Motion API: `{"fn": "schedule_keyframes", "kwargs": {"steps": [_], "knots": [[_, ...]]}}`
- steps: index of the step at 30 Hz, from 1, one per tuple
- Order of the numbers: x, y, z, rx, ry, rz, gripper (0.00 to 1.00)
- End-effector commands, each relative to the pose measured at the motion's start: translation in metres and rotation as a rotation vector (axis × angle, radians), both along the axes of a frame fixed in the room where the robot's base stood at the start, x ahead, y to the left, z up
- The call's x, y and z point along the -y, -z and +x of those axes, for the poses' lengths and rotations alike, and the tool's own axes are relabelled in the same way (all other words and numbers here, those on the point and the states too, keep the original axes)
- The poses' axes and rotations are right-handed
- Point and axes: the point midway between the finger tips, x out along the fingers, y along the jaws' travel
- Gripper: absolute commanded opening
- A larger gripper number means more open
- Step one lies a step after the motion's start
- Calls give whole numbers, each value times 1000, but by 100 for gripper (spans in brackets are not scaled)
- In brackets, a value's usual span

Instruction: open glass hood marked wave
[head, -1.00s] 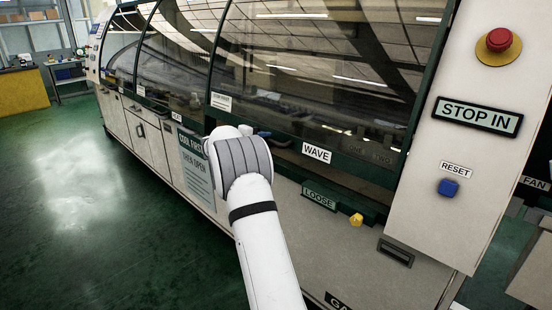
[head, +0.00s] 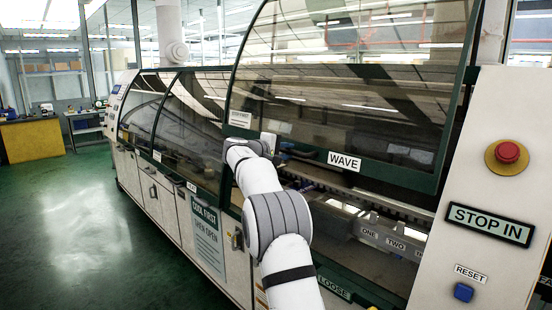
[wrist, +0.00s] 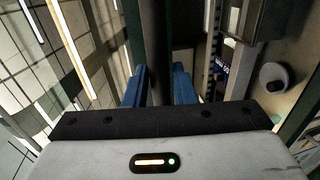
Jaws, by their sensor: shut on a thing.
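The glass hood marked WAVE (head: 345,90) is a large curved tinted pane in a dark green frame. It stands partly raised in the head view, with an open gap below its lower edge. The white WAVE label (head: 344,162) sits on that edge. My gripper (wrist: 158,90) has blue fingers on both sides of a dark bar, the hood handle (wrist: 157,45), and is shut on it. In the head view my gripper is at the hood's lower left edge, and my arm partly hides the grip.
On the right panel are a red stop button (head: 507,152), a STOP IN sign (head: 489,224) and a blue RESET button (head: 463,292). Green floor (head: 75,220) at left is clear.

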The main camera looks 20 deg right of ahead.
Motion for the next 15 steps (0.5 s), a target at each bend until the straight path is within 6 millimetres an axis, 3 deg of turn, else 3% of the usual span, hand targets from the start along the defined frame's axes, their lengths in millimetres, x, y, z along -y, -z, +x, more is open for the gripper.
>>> {"fn": "schedule_keyframes", "kwargs": {"steps": [1,14,15], "knots": [[7,-6,-3,-2,13,-3,0],[1,-8,0,-3,4,-2,0],[0,-8,0,-3,3,-2,24]]}}
